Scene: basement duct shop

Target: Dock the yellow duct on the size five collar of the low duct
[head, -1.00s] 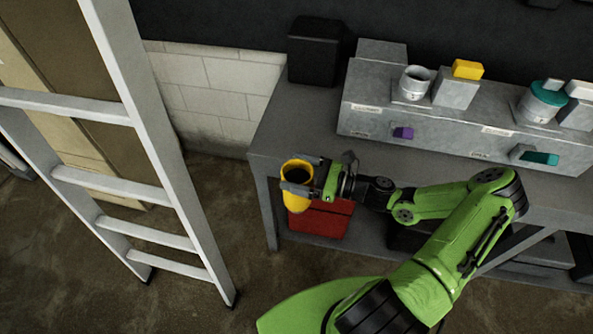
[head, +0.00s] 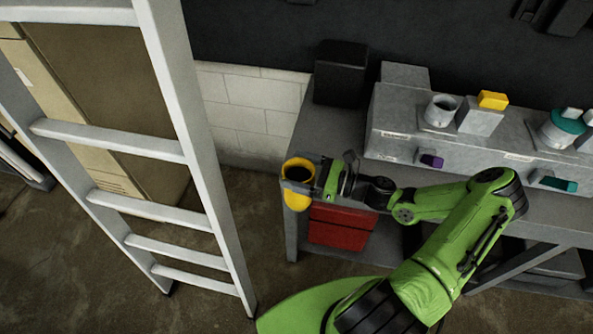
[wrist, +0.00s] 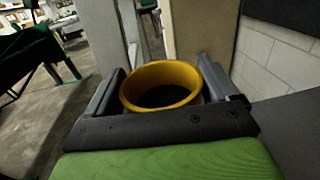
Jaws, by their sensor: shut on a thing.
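The yellow duct (head: 296,198) is a short open tube, held upright in my gripper (head: 299,182) beyond the left end of the bench. In the wrist view my gripper (wrist: 162,92) has a finger on each side of the yellow duct (wrist: 161,70), with its dark opening facing up. The low duct (head: 470,150) is a long grey box on the bench. A bare round grey collar (head: 442,110) stands on its top, apart from the held duct. Another collar at the right carries a teal ring (head: 568,122). The labels are too small to read.
A white ladder (head: 205,190) stands left of my gripper. A yellow block (head: 492,100), a purple tab (head: 431,160) and a teal tab (head: 557,184) are on the low duct. A black box (head: 340,72) stands at the bench's back. A red drawer box (head: 342,228) is below.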

